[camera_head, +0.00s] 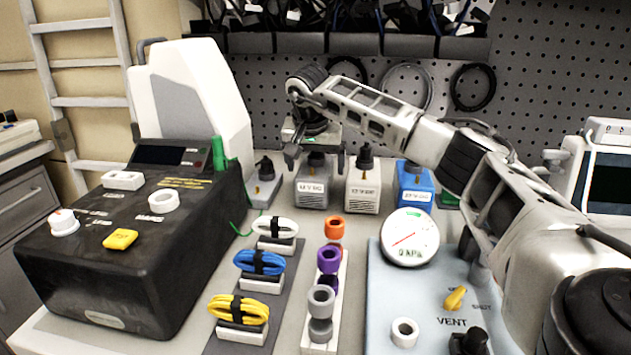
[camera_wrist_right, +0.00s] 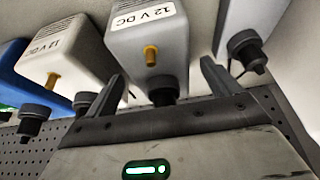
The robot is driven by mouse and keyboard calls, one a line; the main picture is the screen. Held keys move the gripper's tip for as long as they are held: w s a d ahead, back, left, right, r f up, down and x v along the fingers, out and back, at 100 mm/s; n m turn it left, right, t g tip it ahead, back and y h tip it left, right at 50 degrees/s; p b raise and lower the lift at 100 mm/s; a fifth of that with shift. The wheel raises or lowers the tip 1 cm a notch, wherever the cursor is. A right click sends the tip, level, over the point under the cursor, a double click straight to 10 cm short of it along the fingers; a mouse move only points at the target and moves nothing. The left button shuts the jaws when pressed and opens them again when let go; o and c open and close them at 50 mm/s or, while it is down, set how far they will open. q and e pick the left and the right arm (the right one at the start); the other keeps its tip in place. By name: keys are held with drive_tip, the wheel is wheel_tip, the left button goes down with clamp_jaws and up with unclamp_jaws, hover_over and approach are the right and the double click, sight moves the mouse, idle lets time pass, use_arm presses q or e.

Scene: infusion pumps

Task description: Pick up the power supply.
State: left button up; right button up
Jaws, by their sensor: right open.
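A row of box-shaped power supplies with black caps stands at the back of the table. A grey one labelled 12 V DC (camera_head: 313,190) has my right gripper (camera_head: 315,158) over its top. In the right wrist view, that grey power supply (camera_wrist_right: 147,38) shows its label and a brass stud, with its black cap between the open fingers of my right gripper (camera_wrist_right: 163,70). The fingers hold nothing. Whether they touch the cap I cannot tell. To its right in the head view are a white supply (camera_head: 363,192) and a blue one (camera_head: 413,188). My left gripper is out of view.
Another grey unit (camera_head: 264,187) stands close on the left. A black console (camera_head: 130,250) fills the left. Coiled cables (camera_head: 258,262) and coloured rings (camera_head: 328,260) lie in front. A gauge panel (camera_head: 385,310) is under my right arm. A pegboard (camera_head: 540,70) stands behind.

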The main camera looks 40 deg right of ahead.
drive_tip(key=shift+x, duration=1.05)
drive_tip(key=c, duration=1.5)
drive_tip(key=shift+r, duration=0.1)
